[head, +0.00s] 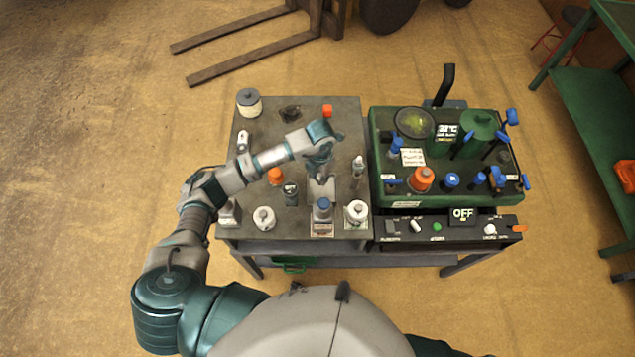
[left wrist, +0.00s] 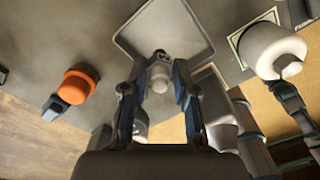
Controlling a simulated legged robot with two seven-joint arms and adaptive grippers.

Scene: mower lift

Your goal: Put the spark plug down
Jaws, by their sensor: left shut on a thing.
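My left gripper (head: 321,180) reaches down over the front middle of the grey bench top (head: 255,180). In the left wrist view its two fingers (left wrist: 158,85) are shut on the spark plug (left wrist: 159,73), a small pale piece with a dark end. The plug lies in line with a shallow grey square tray with a pale rim (left wrist: 203,52). I cannot tell whether the plug touches the tray. In the head view the gripper hides the plug. My right gripper is not in view.
An orange-capped part (head: 275,176), a white round jar (head: 264,218), a blue-topped part (head: 323,207) and another white jar (head: 357,213) stand close around the gripper. A green machine (head: 385,150) with blue knobs stands on the right. A pale upright part (head: 357,170) stands nearby.

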